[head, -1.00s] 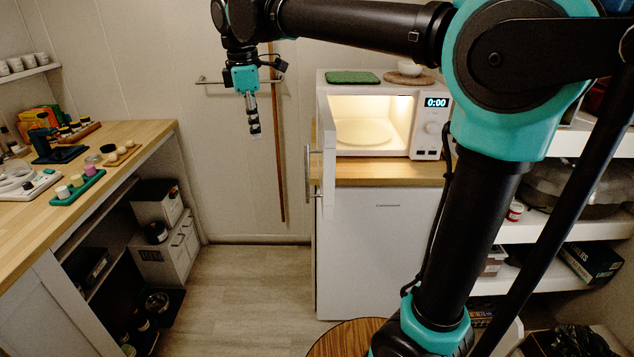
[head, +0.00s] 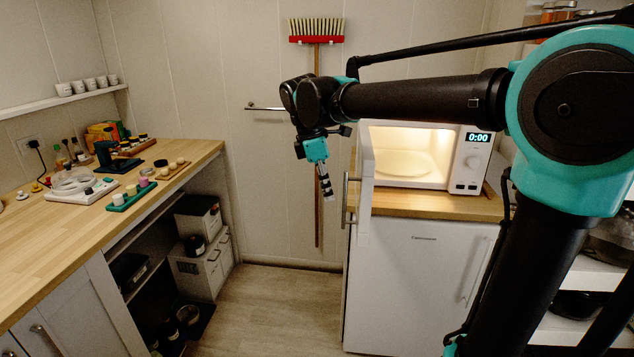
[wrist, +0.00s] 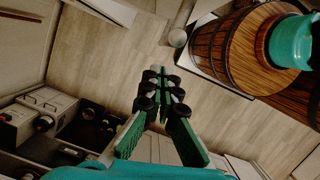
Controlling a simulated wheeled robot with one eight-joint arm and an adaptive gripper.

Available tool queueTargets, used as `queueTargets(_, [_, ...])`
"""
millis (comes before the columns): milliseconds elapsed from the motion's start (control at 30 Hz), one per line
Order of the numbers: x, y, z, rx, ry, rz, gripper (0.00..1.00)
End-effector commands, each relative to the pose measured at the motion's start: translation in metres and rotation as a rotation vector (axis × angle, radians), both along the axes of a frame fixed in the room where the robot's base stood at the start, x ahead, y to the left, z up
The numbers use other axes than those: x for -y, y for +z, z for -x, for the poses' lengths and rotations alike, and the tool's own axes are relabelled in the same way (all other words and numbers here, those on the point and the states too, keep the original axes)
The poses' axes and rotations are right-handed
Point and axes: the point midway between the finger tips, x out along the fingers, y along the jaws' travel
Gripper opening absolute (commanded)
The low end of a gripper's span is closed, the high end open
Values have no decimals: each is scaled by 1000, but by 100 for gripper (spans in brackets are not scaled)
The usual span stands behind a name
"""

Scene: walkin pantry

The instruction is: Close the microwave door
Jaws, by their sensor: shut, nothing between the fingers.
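The white microwave (head: 468,160) stands on a wooden-topped cabinet at the right in the head view. Its inside is lit and empty apart from a round plate, and its display reads 0:00. Its door (head: 366,185) stands wide open, seen nearly edge-on at the left side, with a vertical bar handle (head: 346,198) on its outer face. My gripper (head: 328,196) points down, shut and empty, just left of the door handle in the picture. I cannot tell the depth gap between them. In the wrist view the gripper's fingers (wrist: 160,95) are together above the floor.
A wooden counter (head: 90,255) with many small items runs along the left. A broom (head: 316,35) hangs on the back wall beside a horizontal rail (head: 265,107). The floor (head: 285,300) between counter and cabinet is clear. A wooden barrel (wrist: 235,45) shows in the wrist view.

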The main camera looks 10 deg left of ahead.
Motion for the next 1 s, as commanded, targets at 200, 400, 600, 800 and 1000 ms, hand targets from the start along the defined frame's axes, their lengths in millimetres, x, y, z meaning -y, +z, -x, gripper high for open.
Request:
queueTargets(200, [17, 0, -4, 0, 0, -1, 0])
queueTargets(400, [19, 0, -4, 1, 1, -1, 0])
queueTargets(600, [19, 0, -4, 0, 2, -1, 0])
queueTargets(800, [28, 0, -2, 1, 29, -1, 0])
queueTargets(1000, [55, 0, 3, 1, 122, -1, 0])
